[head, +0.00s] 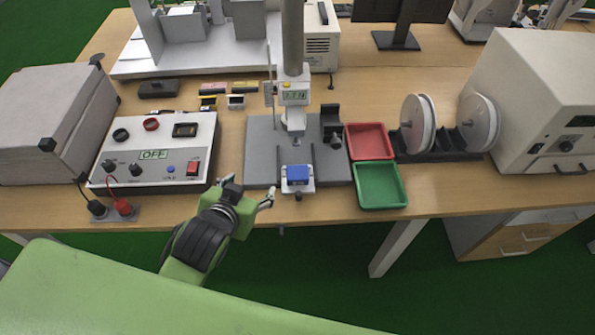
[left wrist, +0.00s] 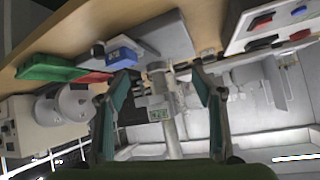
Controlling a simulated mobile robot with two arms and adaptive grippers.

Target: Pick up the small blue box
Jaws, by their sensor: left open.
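The small blue box (head: 298,174) sits on a small white holder at the front of a grey test stand (head: 262,143). It also shows in the left wrist view (left wrist: 122,58), up and left of the middle. My left gripper (head: 268,197) is just left of the box at the table's front edge, apart from it. In the left wrist view my left gripper (left wrist: 160,80) has its two fingers wide apart with nothing held between them. My right gripper is in neither view.
A control unit (head: 155,150) stands on the left. A red tray (head: 369,141) and green tray (head: 379,184) lie right of the stand. The stand's column and gauge (head: 294,93) rise behind the box. White discs (head: 418,124) stand farther right.

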